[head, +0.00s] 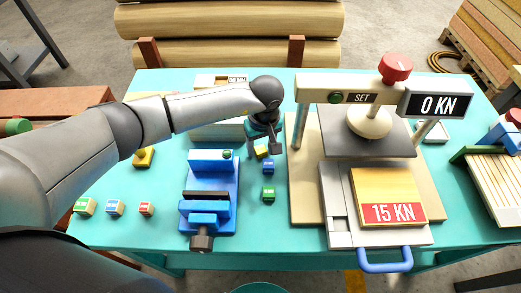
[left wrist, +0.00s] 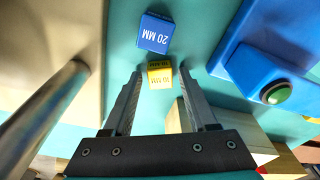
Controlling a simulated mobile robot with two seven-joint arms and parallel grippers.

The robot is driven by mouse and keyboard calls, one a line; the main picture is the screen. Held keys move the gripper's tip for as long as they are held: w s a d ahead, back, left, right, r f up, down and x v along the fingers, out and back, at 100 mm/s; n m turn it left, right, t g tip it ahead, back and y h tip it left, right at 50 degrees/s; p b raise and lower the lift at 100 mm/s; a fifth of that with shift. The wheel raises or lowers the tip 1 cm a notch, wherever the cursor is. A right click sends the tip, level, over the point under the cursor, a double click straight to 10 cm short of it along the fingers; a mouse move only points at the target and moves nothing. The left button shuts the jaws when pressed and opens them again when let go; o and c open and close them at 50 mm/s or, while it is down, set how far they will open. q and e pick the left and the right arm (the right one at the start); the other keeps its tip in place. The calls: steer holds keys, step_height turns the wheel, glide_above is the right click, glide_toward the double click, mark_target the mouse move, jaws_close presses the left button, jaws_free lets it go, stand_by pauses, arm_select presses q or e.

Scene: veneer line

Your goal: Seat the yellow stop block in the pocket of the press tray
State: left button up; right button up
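The yellow stop block (head: 262,152), marked 10 MM in the left wrist view (left wrist: 159,74), lies on the teal table between the blue vise and the press. My left gripper (head: 270,150) is above and beside it. In the left wrist view my left gripper (left wrist: 160,72) is open, with the block between or just beyond its fingertips and a gap on each side. The grey press tray (head: 338,212) sits at the front of the press, with a yellow 15 KN plate (head: 388,188) on it and a blue handle (head: 385,266). I cannot clearly make out its pocket. My right gripper is out of view.
A blue block (head: 268,168), marked 20 MM in the left wrist view (left wrist: 156,32), and a green block (head: 268,194) lie nearby. The blue vise (head: 208,195) stands left, the press post (head: 300,128) right. The press display (head: 435,104) reads 0 KN.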

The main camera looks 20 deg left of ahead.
mark_target(261, 150)
arm_select(q)
jaws_close()
steer(key=shift+r, duration=0.2)
stand_by(0.4)
step_height(261, 150, up, 20)
steer(key=p, duration=0.2)
steer(key=s+a+r+m+b, duration=0.1)
steer(key=s+a+r+m, duration=0.1)
steer(key=s+m, duration=0.5)
steer(key=s, duration=0.3)
steer(key=shift+s+a+m+h, duration=0.25)
steer(key=shift+a+m+h, duration=0.05)
steer(key=shift+h, duration=0.1)
